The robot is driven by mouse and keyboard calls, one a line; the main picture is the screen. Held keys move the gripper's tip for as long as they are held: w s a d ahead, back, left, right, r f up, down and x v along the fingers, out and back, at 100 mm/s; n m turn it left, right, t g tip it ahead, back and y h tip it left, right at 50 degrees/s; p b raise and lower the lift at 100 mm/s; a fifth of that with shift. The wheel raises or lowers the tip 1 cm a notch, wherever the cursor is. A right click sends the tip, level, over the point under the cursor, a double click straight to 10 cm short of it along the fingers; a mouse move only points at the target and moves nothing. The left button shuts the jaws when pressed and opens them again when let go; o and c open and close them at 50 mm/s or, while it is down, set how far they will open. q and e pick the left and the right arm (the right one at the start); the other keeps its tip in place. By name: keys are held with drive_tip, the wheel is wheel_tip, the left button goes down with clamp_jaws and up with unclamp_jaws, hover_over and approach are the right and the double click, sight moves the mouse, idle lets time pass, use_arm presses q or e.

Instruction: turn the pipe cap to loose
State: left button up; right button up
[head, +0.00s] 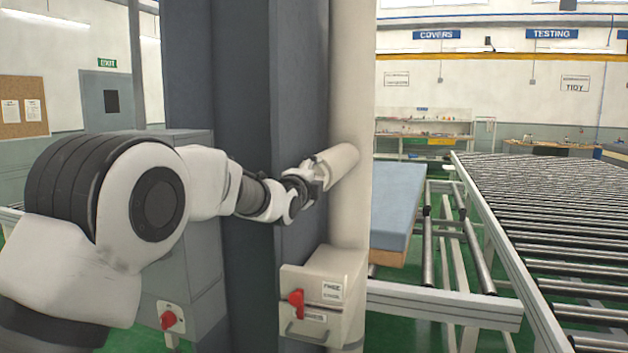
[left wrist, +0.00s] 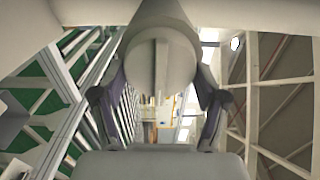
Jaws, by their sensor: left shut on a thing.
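The pipe cap (head: 338,160) is a pale round cylinder at the end of a short pipe stub beside the white vertical pipe (head: 350,215). In the left wrist view the cap (left wrist: 160,62) faces me, with a straight upright ridge across its face. My left gripper (head: 314,173) is shut on the cap, one finger on each side of it, as the left wrist view (left wrist: 158,98) also shows. How tight the cap sits cannot be told. My right gripper is not in view.
A box with a red knob (head: 296,302) and a handle sits below the cap. A grey cabinet with another red knob (head: 170,320) stands at lower left. A blue-topped mattress (head: 398,205) and a roller conveyor (head: 545,235) are at right. A dark column (head: 240,120) stands behind my arm.

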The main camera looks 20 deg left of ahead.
use_arm(q)
drive_tip(key=shift+r, duration=0.2)
drive_tip(key=o, duration=1.2)
drive_tip(key=shift+c, duration=0.2)
drive_tip(key=shift+w+f, duration=0.1)
drive_tip(key=shift+f, duration=0.05)
drive_tip(key=s, duration=1.2)
drive_tip(key=shift+a, duration=0.25)
